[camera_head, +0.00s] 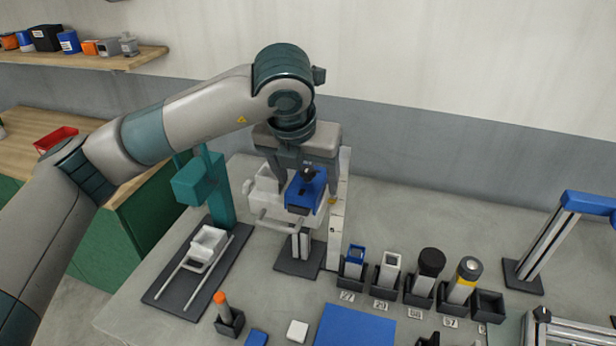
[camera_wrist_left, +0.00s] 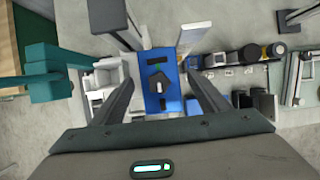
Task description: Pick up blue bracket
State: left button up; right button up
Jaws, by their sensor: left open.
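The blue bracket (camera_head: 305,193) is a blue block-like part with a dark knob on its front, set high on the white-and-grey stand (camera_head: 299,240). My left gripper (camera_head: 302,178) points down over it, its fingers on either side. In the left wrist view the blue bracket (camera_wrist_left: 171,98) lies between the two open fingers of my left gripper (camera_wrist_left: 160,85), with visible space on both sides. Its lower part is partly hidden by the stand and my gripper in the head view. My right gripper does not show.
A teal press (camera_head: 205,185) with a dark rail base stands left of the stand. A white upright (camera_head: 337,215) is close on the right. A blue-topped frame (camera_head: 567,225) stands far right.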

pick_arm(q)
jog(key=shift+w+f, duration=0.1)
jog(key=shift+f, duration=0.05)
dwell(0.3)
jog(key=c, duration=1.4)
jog(key=shift+o, duration=0.2)
